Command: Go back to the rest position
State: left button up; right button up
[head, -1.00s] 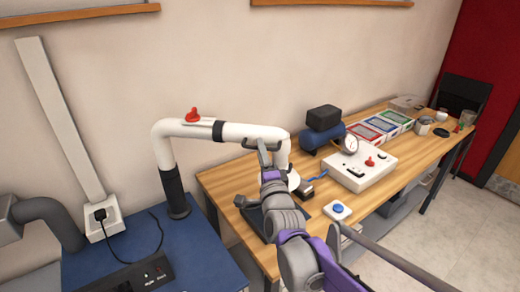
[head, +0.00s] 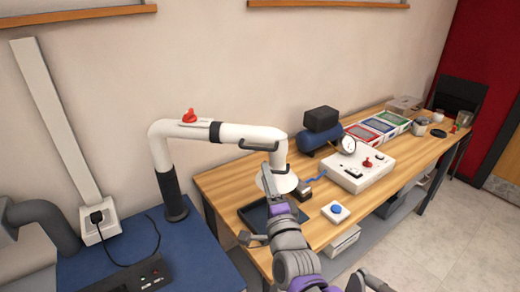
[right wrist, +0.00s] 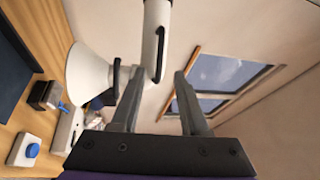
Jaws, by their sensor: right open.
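My right gripper (head: 268,178) is raised just in front of the white hood (head: 277,181) of a fume pipe in the head view. Its fingers stand apart with nothing between them in the right wrist view (right wrist: 158,76). Whether a finger touches the hood I cannot tell. My left gripper is not in view.
The white pipe (head: 240,133) with a red knob (head: 189,116) arches over the wooden table (head: 225,187). Below the hood are a dark tray (head: 256,215) and a blue button (head: 336,209). A white control box (head: 358,175) stands further right. The floor at right is clear.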

jog(key=s+d+f+n+g+h, duration=0.1)
jog(key=s+d+f+n+g, duration=0.3)
jog(key=s+f, duration=0.4)
jog(key=s+d+f+n+g+h, duration=0.1)
jog(key=s+d+f+n+g, duration=0.3)
jog(key=s+f, duration=0.4)
jog(key=s+d+f+n+g+h, duration=0.1)
jog(key=s+d+f+n+g, duration=0.3)
jog(key=s+f, duration=0.5)
jog(key=s+n+g, duration=0.1)
jog(key=n+g, duration=0.1)
jog(key=n, duration=0.1)
jog(key=shift+s+d, duration=0.15)
jog(key=shift+d, duration=0.15)
